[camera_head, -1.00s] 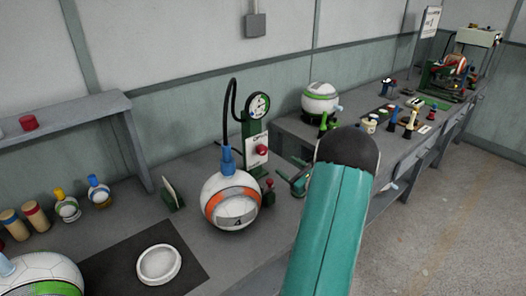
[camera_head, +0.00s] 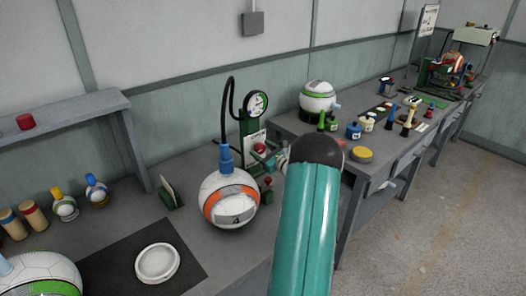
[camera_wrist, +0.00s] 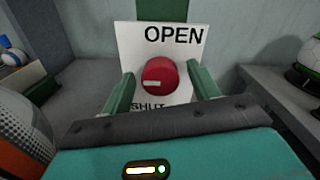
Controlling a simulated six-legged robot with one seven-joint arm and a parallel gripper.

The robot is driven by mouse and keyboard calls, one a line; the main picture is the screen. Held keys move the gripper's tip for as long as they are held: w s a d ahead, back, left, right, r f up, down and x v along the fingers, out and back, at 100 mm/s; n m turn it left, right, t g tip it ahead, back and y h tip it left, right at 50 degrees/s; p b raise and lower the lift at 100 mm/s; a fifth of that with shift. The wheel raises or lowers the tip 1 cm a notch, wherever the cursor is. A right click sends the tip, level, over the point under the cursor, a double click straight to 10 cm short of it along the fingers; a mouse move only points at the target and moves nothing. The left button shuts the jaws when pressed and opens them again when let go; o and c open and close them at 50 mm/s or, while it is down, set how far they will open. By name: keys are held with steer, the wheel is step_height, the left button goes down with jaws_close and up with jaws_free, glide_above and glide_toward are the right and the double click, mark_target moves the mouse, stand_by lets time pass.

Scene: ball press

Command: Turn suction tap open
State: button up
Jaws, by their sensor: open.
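The suction tap is a round red knob (camera_wrist: 160,76) with a white mark on its left half, the mark lying roughly level. It sits on a white plate (camera_wrist: 190,42) lettered OPEN above and SHUT below. In the head view the red knob (camera_head: 260,147) shows on the plate below the gauge (camera_head: 257,104). My gripper (camera_wrist: 161,74) is open, with one green finger on each side of the knob. Gaps seem to show between fingers and knob; contact cannot be told. In the head view my arm hides most of the gripper.
A white and orange ball (camera_head: 229,199) stands close left of my gripper, under a blue fitting with a black hose. A second red knob (camera_head: 267,181) is low beside it. Another ball (camera_head: 318,100) and several bottles stand on the right bench (camera_head: 290,122).

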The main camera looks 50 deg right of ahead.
steer(key=c, duration=1)
steer(key=shift+o, duration=0.2)
steer(key=shift+m, duration=0.3)
steer(key=m, duration=0.8)
steer(key=shift+f, duration=0.1)
steer(key=m, duration=0.4)
steer(key=shift+s+d+m, duration=0.1)
steer(key=shift+m, duration=0.2)
steer(key=m, duration=0.4)
steer(key=shift+m, duration=0.3)
steer(key=shift+f, duration=0.1)
